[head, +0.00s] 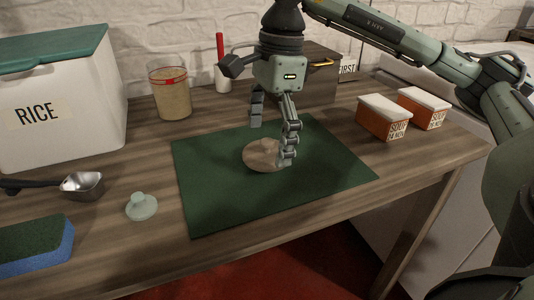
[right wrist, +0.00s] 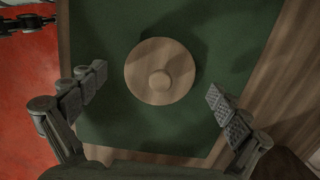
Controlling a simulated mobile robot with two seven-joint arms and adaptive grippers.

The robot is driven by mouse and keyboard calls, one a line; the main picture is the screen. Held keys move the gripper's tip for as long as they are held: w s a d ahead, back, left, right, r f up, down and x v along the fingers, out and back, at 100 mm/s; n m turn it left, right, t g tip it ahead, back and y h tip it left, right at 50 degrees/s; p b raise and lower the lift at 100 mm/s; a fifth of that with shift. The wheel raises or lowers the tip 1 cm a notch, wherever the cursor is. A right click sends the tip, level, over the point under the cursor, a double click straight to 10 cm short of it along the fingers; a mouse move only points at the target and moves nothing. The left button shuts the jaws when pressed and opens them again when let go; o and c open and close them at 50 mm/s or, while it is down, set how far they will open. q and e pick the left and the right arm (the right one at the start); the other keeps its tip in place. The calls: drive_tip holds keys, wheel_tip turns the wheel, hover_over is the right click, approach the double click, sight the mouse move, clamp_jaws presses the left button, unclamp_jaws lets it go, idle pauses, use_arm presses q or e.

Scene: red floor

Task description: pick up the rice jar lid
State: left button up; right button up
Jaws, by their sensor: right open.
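The lid, a round pale wooden disc with a small knob (head: 264,155), lies flat on the green mat (head: 215,195). In the right wrist view the whole lid (right wrist: 160,71) shows, knob up. My right gripper (head: 272,138) points down over the lid, its fingers apart on either side of it. In the right wrist view the open fingers (right wrist: 155,98) are empty, and the lid sits between and a little beyond them. A glass jar of grain with a red band (head: 172,95) stands behind the mat.
A white RICE bin (head: 60,110) stands at left. A metal scoop (head: 82,185), a pale green knobbed piece (head: 141,206) and a sponge (head: 35,245) lie in front. Two orange boxes (head: 383,117) (head: 423,107) are at right. A dark box (head: 312,85) stands behind the gripper.

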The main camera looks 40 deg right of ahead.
drive_tip(key=shift+f, duration=0.25)
